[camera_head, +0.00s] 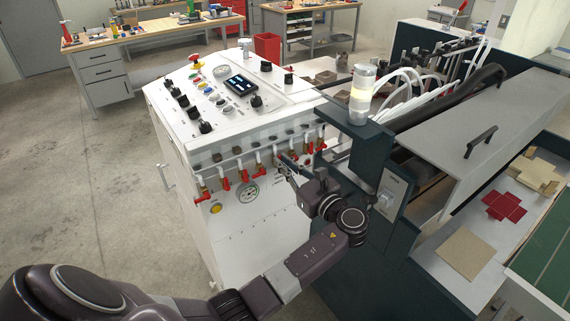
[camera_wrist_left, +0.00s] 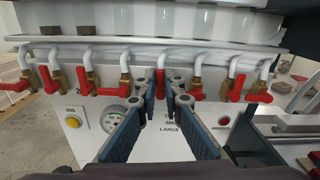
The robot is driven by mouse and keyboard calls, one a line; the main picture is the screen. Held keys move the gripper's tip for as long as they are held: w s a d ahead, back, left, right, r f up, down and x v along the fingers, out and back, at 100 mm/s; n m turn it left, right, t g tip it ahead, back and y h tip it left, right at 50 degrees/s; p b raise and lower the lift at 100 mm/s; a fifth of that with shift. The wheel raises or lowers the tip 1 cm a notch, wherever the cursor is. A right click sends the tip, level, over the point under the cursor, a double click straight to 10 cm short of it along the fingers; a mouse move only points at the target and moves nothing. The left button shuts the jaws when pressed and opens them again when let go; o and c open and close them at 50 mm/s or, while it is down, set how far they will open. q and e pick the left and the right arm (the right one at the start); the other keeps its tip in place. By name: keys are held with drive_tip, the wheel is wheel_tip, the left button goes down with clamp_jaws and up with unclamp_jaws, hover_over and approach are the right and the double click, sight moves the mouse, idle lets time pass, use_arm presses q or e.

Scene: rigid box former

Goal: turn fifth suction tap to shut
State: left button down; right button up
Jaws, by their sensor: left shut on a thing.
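A row of suction taps with red handles and brass bodies hangs from white pipes on the front of the white cabinet (camera_head: 245,215). In the left wrist view the fifth tap from the left (camera_wrist_left: 160,84) has its red handle pointing straight down between my fingertips. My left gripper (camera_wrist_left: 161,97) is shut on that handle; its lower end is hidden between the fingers. In the head view my left gripper (camera_head: 288,165) reaches the row from the right, and hides part of it. The fourth tap (camera_wrist_left: 110,91) has its handle out to the left. My right gripper is not in view.
Neighbouring taps, such as the sixth (camera_wrist_left: 196,90), hang close beside the fingers. A gauge (camera_head: 247,192) and a yellow button (camera_head: 215,208) sit below the row. The floor at left is clear.

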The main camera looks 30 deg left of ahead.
use_arm(q)
drive_tip(key=n, duration=0.1)
drive_tip(key=n+b, duration=0.1)
drive_tip(key=n, duration=0.1)
drive_tip(key=shift+s+a+f+b, duration=0.15)
drive_tip(key=shift+s+f+b, duration=0.15)
drive_tip(key=shift+s+b, duration=0.05)
drive_tip(key=n+b, duration=0.2)
drive_tip(key=n, duration=0.2)
drive_tip(key=shift+s+a+f+b, duration=0.1)
drive_tip(key=shift+s+f+b, duration=0.2)
drive_tip(key=shift+b, duration=0.1)
drive_tip(key=n+b, duration=0.2)
drive_tip(key=b, duration=0.1)
drive_tip(key=f+n+b, duration=0.1)
drive_tip(key=n+b, duration=0.1)
drive_tip(key=n, duration=0.1)
drive_tip(key=n+b, duration=0.2)
drive_tip(key=b, duration=0.1)
drive_tip(key=shift+s+a+f+n+b, duration=0.2)
drive_tip(key=shift+s+n+b, duration=0.1)
drive_tip(key=shift+s+n, duration=0.1)
drive_tip(key=shift+n+b, duration=1.1)
drive_tip(key=shift+b, duration=0.15)
drive_tip(key=c, duration=2.1)
unclamp_jaws()
drive_tip(key=shift+r, duration=0.1)
wheel_tip(320, 180, up, 10)
drive_tip(key=shift+f, duration=0.1)
